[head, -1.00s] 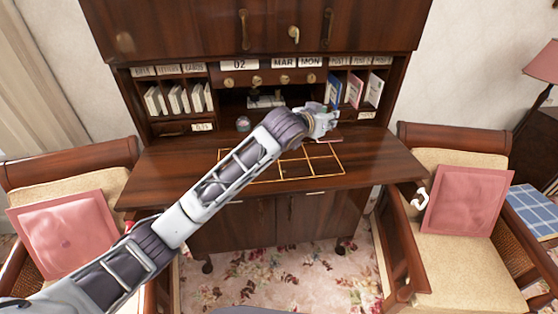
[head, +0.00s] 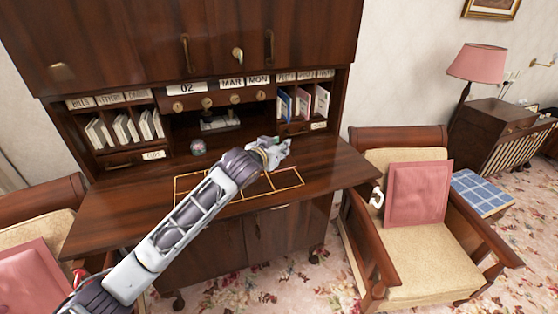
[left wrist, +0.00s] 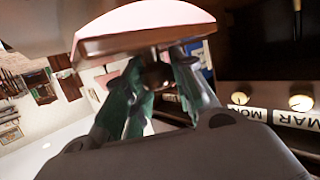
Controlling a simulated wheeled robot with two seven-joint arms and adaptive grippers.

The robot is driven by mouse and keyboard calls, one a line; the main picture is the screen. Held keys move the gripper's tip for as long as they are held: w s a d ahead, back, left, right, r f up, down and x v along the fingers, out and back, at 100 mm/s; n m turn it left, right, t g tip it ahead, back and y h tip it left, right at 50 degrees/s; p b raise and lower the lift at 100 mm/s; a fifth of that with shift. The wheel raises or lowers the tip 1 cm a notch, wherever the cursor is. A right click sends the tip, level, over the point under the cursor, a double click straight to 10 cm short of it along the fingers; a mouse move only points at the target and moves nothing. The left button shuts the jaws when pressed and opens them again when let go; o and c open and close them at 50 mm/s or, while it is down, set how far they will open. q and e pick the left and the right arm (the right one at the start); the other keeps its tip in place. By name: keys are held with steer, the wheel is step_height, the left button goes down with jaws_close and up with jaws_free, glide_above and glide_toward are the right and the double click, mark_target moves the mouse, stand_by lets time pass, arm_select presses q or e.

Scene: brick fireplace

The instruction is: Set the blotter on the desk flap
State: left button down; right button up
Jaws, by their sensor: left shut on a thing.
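My left gripper (head: 272,152) is above the back right part of the desk flap (head: 105,208), near a gold-lined grid drawn on it. In the left wrist view my left gripper (left wrist: 155,80) is shut on the blotter (left wrist: 145,25), which has a pink curved face and a wooden body. The fingers grip its small dark knob. In the head view the blotter is hard to make out behind the gripper. The flap is open and level, and my left arm covers part of the grid (head: 285,190). My right gripper is not in view.
Pigeonholes with books and letters (head: 125,130) line the desk's back. A small globe (head: 198,146) and a dark stand (head: 220,124) are at the back. A cushioned chair (head: 415,265) stands at right, another (head: 35,230) at left. The flap's left side is clear.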

arm_select(q)
steer(key=shift+f, duration=2.45)
steer(key=c, duration=1.2)
jaws_free()
steer(key=shift+f, duration=0.1)
steer(key=shift+o, duration=0.2)
steer(key=shift+v, duration=6.1)
